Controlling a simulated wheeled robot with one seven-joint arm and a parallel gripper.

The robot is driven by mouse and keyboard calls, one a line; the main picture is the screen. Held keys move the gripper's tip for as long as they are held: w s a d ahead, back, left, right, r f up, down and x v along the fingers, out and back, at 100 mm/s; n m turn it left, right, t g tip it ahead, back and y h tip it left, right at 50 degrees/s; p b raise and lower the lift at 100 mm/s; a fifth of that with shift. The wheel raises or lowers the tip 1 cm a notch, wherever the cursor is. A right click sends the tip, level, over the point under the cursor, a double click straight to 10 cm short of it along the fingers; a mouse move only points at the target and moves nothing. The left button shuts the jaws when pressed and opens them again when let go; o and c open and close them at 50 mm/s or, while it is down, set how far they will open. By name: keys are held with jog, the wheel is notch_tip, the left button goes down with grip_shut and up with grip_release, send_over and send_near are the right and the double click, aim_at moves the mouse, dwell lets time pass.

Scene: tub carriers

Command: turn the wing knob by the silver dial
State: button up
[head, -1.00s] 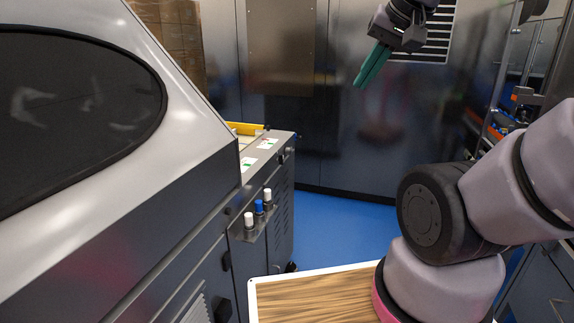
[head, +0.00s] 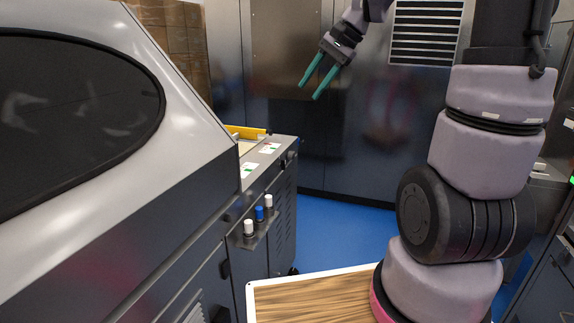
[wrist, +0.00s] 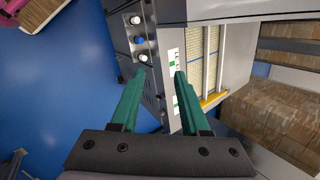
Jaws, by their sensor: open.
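I cannot make out a wing knob or a silver dial for certain in either view. The grey machine (head: 150,245) at the left has a small black fitting (head: 285,160) near its far corner and another black fitting (head: 224,269) on its side, both too small to identify. My gripper (head: 309,91) is open and empty, high in the air to the right of the machine's far end. In the wrist view its green fingers (wrist: 160,72) are apart, with the machine's labelled edge beyond them.
A small shelf on the machine's side carries white-capped and blue-capped pieces, the blue one (head: 259,213) in the middle. A yellow bar (head: 246,131) lies on the machine's top. Blue floor (head: 345,230) is clear. Metal cabinets (head: 345,120) stand behind; a wooden top (head: 310,297) is in front.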

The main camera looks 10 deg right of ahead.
jog(key=w+d+f+m+y, duration=0.1)
jog(key=w+f+m+y, duration=0.2)
jog(key=w+f, duration=0.6)
jog(key=w+f+m+y, duration=0.35)
jog(key=w+f, duration=0.35)
jog(key=w, duration=0.4)
jog(key=w+d+f+m+t+y, duration=0.2)
jog(key=w+d+f+m, duration=0.15)
jog(key=w+f, duration=0.45)
jog(key=m+t, duration=0.4)
jog(key=m, duration=0.2)
send_near(282, 165)
jog(key=x, duration=0.8)
jog(key=shift+w+d+r+y, duration=0.25)
jog(key=shift+w+r+y, duration=0.1)
jog(key=shift+y, duration=0.1)
grip_shut()
